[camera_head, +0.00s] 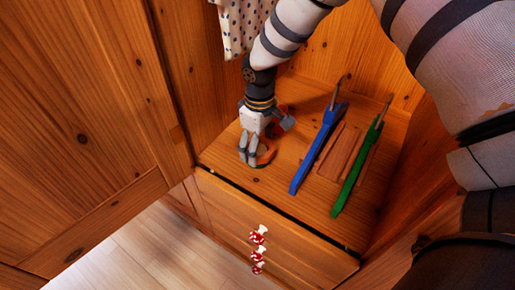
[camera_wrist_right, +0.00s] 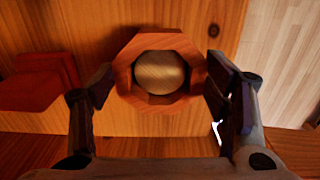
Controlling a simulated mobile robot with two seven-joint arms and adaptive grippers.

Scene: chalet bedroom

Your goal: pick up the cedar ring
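The cedar ring is an eight-sided reddish wooden ring (camera_wrist_right: 126,78), flat on the wooden shelf in the right wrist view, with a round paler wooden surface showing inside it. In the head view the ring (camera_head: 267,155) is partly hidden beside my right gripper (camera_head: 249,157). My left gripper is not in view.
A blue hanger (camera_head: 314,155) and a green hanger (camera_head: 354,170) lie right of the gripper, with a wooden piece between them. A red object (camera_wrist_right: 38,85) sits near the ring. Wooden walls enclose the shelf; a spotted cloth (camera_head: 238,25) hangs above.

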